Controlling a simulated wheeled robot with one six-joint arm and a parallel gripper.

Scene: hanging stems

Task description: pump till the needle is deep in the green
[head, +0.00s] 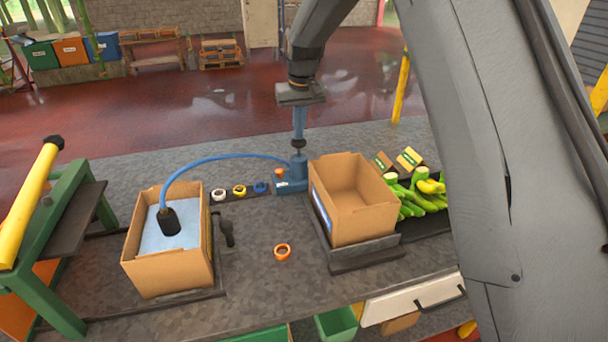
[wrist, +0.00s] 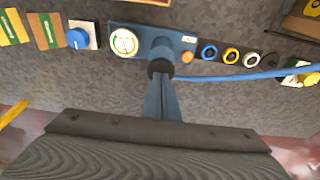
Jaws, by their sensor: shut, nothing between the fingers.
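The blue pump (head: 298,172) stands on the bench in the middle of the head view, with a black knob (head: 298,144) on top. The knob also shows in the wrist view (wrist: 160,67). My gripper (head: 299,136) points straight down over the knob, its fingers shut and empty; they look in contact with it or just above it. The round white gauge (wrist: 123,41) on the pump's base has coloured marks; its needle is too small to read surely. A blue hose (head: 215,160) runs to a black nozzle (head: 169,221) on a pale blue bag (head: 153,238).
The bag lies in an open cardboard box (head: 135,272) at left. Another open box (head: 362,222) stands right of the pump, with green and yellow bananas (head: 422,193) beyond. Coloured rings (head: 239,190) sit beside the pump. An orange ring (head: 282,252) lies on clear bench.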

